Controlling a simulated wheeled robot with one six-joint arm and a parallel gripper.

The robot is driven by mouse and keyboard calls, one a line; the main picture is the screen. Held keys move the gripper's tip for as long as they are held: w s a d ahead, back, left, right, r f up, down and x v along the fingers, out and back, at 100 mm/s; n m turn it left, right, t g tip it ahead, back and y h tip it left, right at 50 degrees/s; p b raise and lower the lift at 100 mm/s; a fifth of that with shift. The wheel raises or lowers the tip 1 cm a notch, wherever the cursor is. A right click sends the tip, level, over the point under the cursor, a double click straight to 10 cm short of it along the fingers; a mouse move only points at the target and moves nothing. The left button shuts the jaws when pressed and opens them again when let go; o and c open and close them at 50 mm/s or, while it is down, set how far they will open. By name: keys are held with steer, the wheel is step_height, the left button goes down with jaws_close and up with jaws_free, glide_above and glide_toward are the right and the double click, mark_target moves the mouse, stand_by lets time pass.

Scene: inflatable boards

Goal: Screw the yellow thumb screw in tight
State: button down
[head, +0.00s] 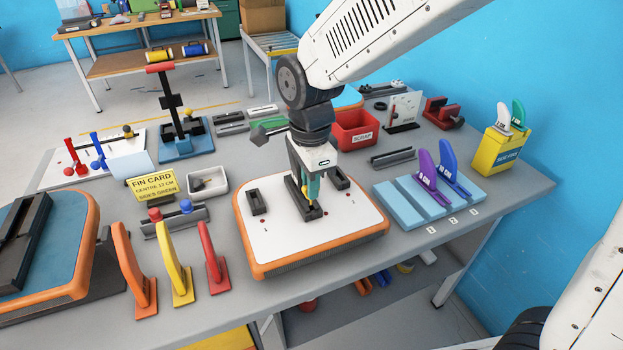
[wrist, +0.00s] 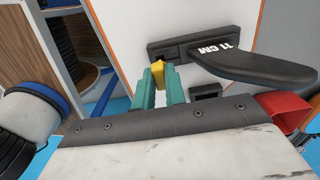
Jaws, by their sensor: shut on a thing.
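The yellow thumb screw (head: 312,206) is at the near end of the dark centre fin box on the white, orange-edged board (head: 277,238). My gripper (head: 313,193) points down over this end, its teal fingers shut on the screw. In the wrist view the screw (wrist: 158,74) shows between the fingertips (wrist: 159,86), at the end of the fin box (wrist: 170,48). A black fin marked 11 CM (wrist: 240,61) stands in that box. The screw's thread is hidden, so I cannot tell how deep it sits.
Two small side boxes (head: 257,203) flank the centre one. Orange, yellow and red fins (head: 180,270) stand left of the board. Purple and blue fins (head: 427,170) stand on a light blue rack (head: 410,199) to the right. A red scrap bin (head: 353,130) is behind.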

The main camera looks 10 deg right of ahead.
steer(key=shift+f, duration=1.15)
steer(key=c, duration=1.4)
jaws_free()
steer(key=shift+o, duration=0.2)
step_height(320, 180, up, 8)
steer(key=shift+f, duration=0.1)
